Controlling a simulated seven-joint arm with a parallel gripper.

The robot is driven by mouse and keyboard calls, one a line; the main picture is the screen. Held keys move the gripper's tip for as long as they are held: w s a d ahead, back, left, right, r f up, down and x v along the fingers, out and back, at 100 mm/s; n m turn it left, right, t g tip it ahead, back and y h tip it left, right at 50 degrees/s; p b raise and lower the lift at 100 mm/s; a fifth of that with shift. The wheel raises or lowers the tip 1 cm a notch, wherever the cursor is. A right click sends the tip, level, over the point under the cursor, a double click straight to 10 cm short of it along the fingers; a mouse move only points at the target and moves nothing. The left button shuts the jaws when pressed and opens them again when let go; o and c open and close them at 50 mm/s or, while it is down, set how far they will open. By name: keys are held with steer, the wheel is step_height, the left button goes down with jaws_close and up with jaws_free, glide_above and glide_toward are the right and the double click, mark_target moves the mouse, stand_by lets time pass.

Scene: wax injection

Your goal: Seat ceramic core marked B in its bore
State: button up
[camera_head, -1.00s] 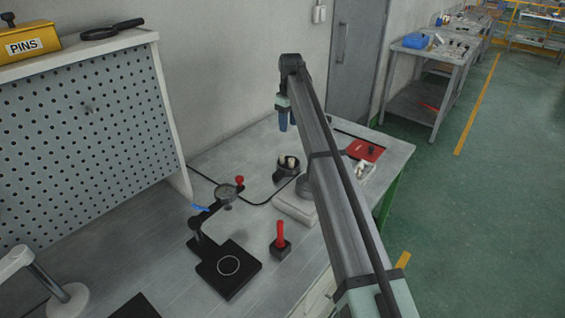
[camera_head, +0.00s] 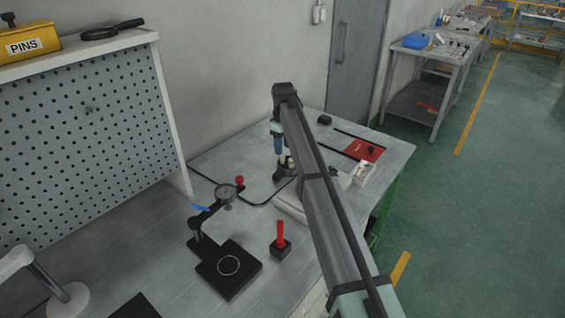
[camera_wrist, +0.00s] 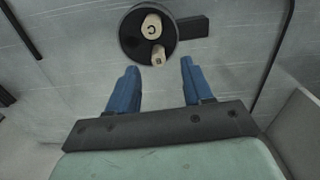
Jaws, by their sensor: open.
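In the wrist view a round black holder (camera_wrist: 130,45) holds two pale ceramic cores. One core (camera_wrist: 152,27) is marked C. The other core (camera_wrist: 158,56) is nearer my gripper, and its mark is too small to read. My gripper (camera_wrist: 159,68) is open and empty, its two blue fingers pointing toward the holder. In the head view my gripper (camera_head: 279,152) is over the holder (camera_head: 284,174), hiding part of it and the cores. I cannot make out a core marked B or a bore for it.
A pale block (camera_head: 288,205) lies partly behind my arm. A dial gauge stand (camera_head: 240,285) and a red-handled tool (camera_head: 280,240) stand nearer. A red mat (camera_head: 375,155) and a small white tray (camera_head: 362,174) lie at the right.

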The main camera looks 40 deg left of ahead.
mark_target(282, 161)
steer(key=f, duration=0.5)
steer(key=shift+w+a, duration=0.15)
steer(key=shift+a, duration=0.1)
jaws_close()
